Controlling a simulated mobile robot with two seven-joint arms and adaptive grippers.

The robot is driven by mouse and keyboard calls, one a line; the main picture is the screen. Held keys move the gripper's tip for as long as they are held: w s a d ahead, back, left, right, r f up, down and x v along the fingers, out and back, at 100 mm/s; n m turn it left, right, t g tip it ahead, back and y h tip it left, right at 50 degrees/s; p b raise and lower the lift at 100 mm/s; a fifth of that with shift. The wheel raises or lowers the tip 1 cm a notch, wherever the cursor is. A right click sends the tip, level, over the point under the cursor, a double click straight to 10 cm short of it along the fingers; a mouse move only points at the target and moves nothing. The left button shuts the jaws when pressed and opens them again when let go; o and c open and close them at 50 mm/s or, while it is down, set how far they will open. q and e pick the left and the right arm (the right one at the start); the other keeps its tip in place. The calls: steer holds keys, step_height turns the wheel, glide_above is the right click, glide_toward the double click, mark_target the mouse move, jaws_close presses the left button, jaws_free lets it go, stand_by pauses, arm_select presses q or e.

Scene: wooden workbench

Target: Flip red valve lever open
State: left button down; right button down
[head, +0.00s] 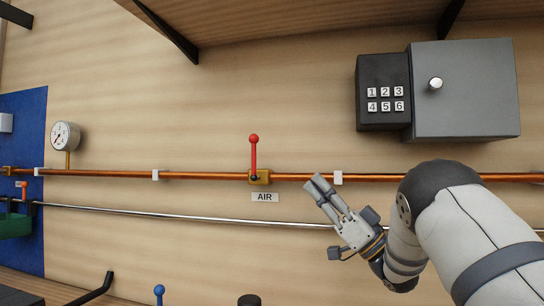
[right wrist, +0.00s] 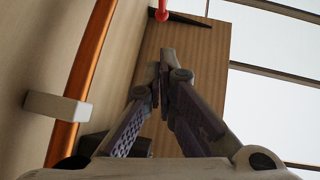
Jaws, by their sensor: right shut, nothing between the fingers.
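The red valve lever (head: 254,156) stands straight up from a brass valve body (head: 260,177) on the copper pipe, with a red ball at its top. A label reading AIR (head: 265,197) is below the valve. My right gripper (head: 316,182) is shut and empty, to the right of the valve and apart from the lever, with its fingertips near the copper pipe. In the right wrist view the shut fingers (right wrist: 167,60) point toward the red lever (right wrist: 161,12), of which only part shows at the top edge. My left gripper is not in view.
The copper pipe (head: 210,175) runs across the wall with white clips (head: 338,178). A silver pipe (head: 150,212) runs below it. A gauge (head: 65,136) is at left. A keypad (head: 384,92) and grey box (head: 465,90) are at upper right. The wall around the lever is clear.

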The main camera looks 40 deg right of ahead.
mark_target(254, 157)
steer(key=w+a+f+x, duration=0.1)
steer(key=f+x, duration=0.1)
steer(key=x, duration=1)
steer(key=shift+w+r, duration=0.3)
steer(key=shift+w, duration=0.3)
steer(key=shift+a, duration=0.1)
steer(key=shift+w, duration=0.15)
